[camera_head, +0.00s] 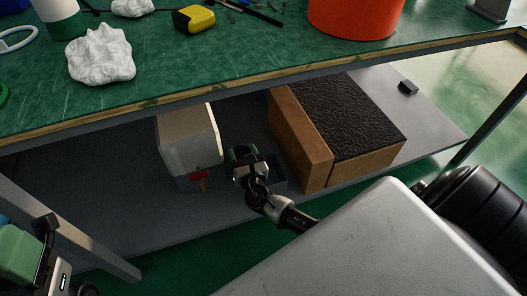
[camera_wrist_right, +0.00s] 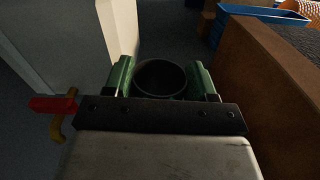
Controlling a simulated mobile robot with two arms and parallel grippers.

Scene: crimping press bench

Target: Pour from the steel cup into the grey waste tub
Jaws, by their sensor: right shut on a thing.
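My right gripper (camera_head: 243,156) reaches in over the lower shelf. In the right wrist view its green fingers (camera_wrist_right: 162,82) are shut around a dark, round-mouthed cup (camera_wrist_right: 160,72), which I take to be the steel cup; its mouth faces the camera and its contents are too dark to tell. In the head view the cup is mostly hidden by the gripper. A low dark grey box-like thing (camera_head: 279,184), possibly the waste tub, shows partly behind the gripper on the shelf. My left gripper (camera_head: 45,238) is at the lower left edge, partly cut off, apart from these things.
A white container (camera_head: 187,135) with a red-handled tap (camera_head: 201,176) stands left of the right gripper. A brown box with a black rough top (camera_head: 360,115) stands close on the right. The green bench top (camera_head: 150,85) overhangs the shelf. The shelf's left part is clear.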

